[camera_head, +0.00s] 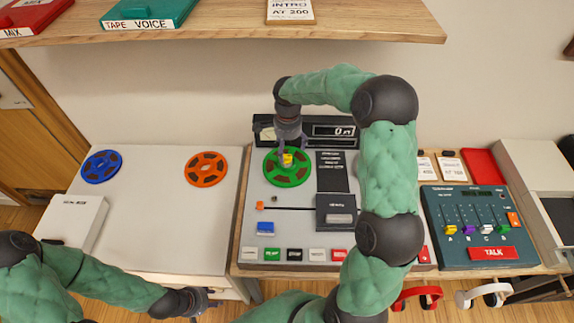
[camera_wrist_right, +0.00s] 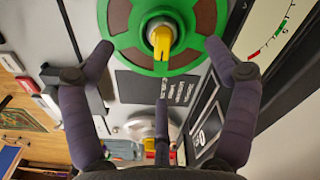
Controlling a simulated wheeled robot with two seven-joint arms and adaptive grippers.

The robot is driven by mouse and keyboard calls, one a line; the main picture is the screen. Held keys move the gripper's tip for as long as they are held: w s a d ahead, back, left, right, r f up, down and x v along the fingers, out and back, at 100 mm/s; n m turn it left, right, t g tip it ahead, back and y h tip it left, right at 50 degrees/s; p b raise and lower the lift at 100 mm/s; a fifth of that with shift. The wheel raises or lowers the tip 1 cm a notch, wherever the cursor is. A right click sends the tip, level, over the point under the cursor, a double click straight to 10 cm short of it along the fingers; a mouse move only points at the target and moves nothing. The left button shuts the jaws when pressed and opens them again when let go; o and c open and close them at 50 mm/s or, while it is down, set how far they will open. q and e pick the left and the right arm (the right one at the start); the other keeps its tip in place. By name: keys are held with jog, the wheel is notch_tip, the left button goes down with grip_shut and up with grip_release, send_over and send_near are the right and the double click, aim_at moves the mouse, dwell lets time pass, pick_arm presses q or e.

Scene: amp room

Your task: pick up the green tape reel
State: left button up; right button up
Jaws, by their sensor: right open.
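The green tape reel (camera_head: 287,168) sits on the tape machine, with a yellow piece (camera_head: 287,159) at its hub. In the right wrist view the reel (camera_wrist_right: 193,73) has brown windows, and the yellow piece (camera_wrist_right: 162,42) stands out from its centre. My right gripper (camera_head: 289,148) is above the reel. Its fingers (camera_wrist_right: 160,60) are spread wide near the reel's edge, with nothing held between them. My left gripper (camera_head: 200,300) is low, in front of the white table's front edge. It is small and partly cut off, so its jaws are unclear.
A blue reel (camera_head: 101,167) and an orange reel (camera_head: 206,169) lie on the white table (camera_head: 150,220). A meter box (camera_head: 333,131) stands behind the green reel. A wooden shelf (camera_head: 230,22) overhangs the back. A mixer (camera_head: 470,225) with faders is at the right.

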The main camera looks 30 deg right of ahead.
aim_at(288, 155)
notch_tip(288, 155, down, 3)
jog(key=shift+w+r, duration=0.1)
jog(key=shift+r, duration=0.05)
jog(key=shift+w+d+f+b, duration=0.1)
jog(key=shift+f+b, duration=0.85)
jog(key=shift+f, duration=1.45)
jog(key=c, duration=1.5)
